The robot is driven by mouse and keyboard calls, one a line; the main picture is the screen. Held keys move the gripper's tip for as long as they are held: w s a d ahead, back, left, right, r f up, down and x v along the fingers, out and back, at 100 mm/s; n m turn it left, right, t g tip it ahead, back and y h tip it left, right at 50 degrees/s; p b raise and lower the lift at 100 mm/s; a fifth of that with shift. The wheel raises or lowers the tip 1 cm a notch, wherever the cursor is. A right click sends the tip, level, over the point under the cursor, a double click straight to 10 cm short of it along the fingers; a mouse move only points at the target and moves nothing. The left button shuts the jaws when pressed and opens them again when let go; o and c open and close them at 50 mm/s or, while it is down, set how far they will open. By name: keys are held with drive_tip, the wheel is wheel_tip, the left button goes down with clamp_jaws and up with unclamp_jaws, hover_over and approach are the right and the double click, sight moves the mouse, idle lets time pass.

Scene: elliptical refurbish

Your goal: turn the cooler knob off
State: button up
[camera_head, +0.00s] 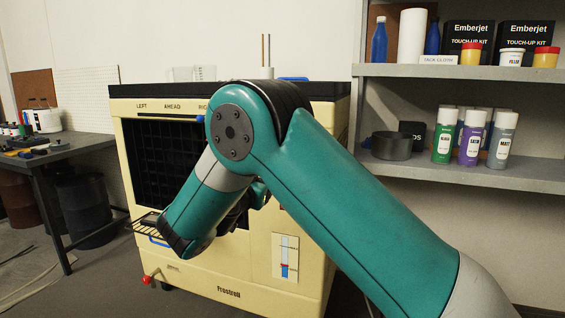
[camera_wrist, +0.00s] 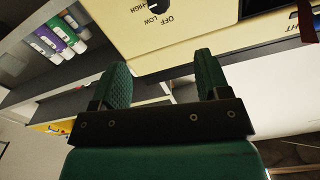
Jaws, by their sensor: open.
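The cream cooler (camera_head: 230,291) stands in the middle of the head view, with a black top and a dark grille at its front left. Its knob is hidden behind my arm in the head view. In the wrist view, the cooler's cream panel (camera_wrist: 195,30) appears upside down, and the dark knob (camera_wrist: 156,5) is cut off by the top edge, beside the words OFF, LOW and HIGH. My gripper (camera_wrist: 162,72) is open with nothing between its green fingers. The knob lies beyond the fingertips, apart from them. My arm mostly hides the gripper in the head view.
Grey shelves (camera_head: 460,73) with spray cans (camera_head: 471,138) and boxes stand close to the cooler's right. A workbench (camera_head: 75,146) with small items is at the left. A red tap (camera_head: 147,280) sticks out at the cooler's lower left, below a wire tray (camera_head: 147,226).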

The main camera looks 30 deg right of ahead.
drive_tip(key=p+x, duration=0.6)
drive_tip(key=x, duration=1)
drive_tip(key=shift+w+d, duration=0.2)
drive_tip(key=shift+d, duration=0.2)
drive_tip(key=c, duration=0.9)
